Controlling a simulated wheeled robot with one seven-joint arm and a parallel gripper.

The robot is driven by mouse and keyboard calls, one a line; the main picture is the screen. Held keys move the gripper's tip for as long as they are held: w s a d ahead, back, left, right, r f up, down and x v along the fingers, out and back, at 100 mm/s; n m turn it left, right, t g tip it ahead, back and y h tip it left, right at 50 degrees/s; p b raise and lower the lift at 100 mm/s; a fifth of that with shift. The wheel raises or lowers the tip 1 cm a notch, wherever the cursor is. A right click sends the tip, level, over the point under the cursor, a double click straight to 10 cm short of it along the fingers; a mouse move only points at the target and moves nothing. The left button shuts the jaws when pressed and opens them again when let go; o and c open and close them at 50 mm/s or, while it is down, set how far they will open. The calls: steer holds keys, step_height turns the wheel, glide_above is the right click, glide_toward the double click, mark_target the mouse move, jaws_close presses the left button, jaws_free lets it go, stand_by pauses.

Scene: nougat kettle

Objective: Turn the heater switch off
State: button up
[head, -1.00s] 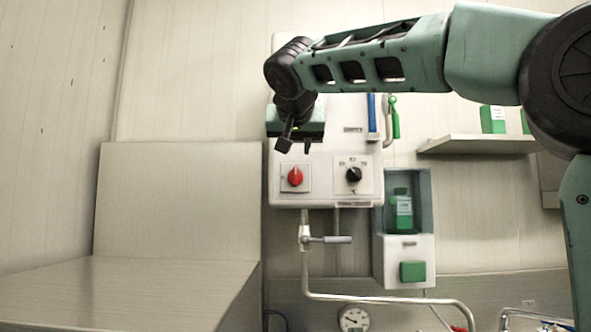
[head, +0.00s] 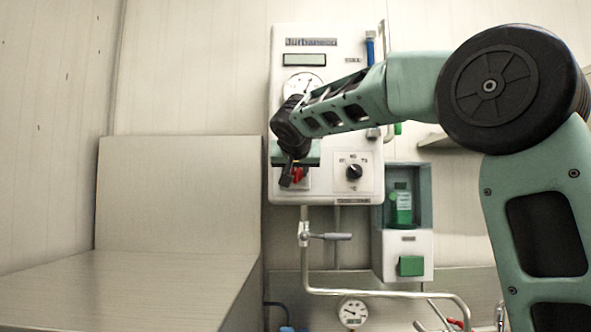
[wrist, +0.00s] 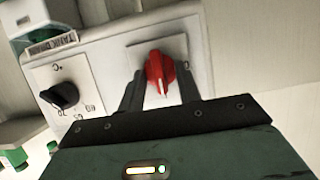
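The heater switch is most likely the red knob (head: 298,174) at the lower left of the white panel (head: 340,100). It also shows in the wrist view (wrist: 158,72) on a pale square plate, with a white pointer line on it. My gripper (head: 294,180) is in front of the knob and partly hides it in the head view. In the wrist view my gripper (wrist: 160,90) has its two fingers apart, one on each side of the red knob. I cannot tell whether the fingers touch it.
A black dial (head: 354,171) sits right of the red knob on the panel. Below right is a dispenser with a green bottle (head: 401,205). A pipe with a lever (head: 330,237) and a gauge (head: 352,312) are below. A pale box-like surface (head: 170,270) stands at left.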

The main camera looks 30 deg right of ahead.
jaws_close()
steer(key=n+b, duration=0.1)
steer(key=n+h+b, duration=0.1)
steer(key=g, duration=0.1)
steer(key=shift+w+a+f+n+h+b, duration=0.2)
steer(key=shift+a+n+h+b, duration=0.1)
steer(key=shift+n+b, duration=0.1)
steer(key=shift+w+a+f+n+h+b, duration=0.15)
steer(key=shift+n+h+b, duration=0.95)
steer(key=shift+n, duration=0.65)
steer(key=shift+s+f+n+h+b, duration=0.15)
steer(key=shift+n+h+b, duration=0.7)
steer(key=shift+n+b, duration=0.8)
steer(key=shift+w+a+f+n+h+b, duration=0.15)
steer(key=shift+n+h+b, duration=0.85)
steer(key=shift+n, duration=0.9)
steer(key=shift+d, duration=0.1)
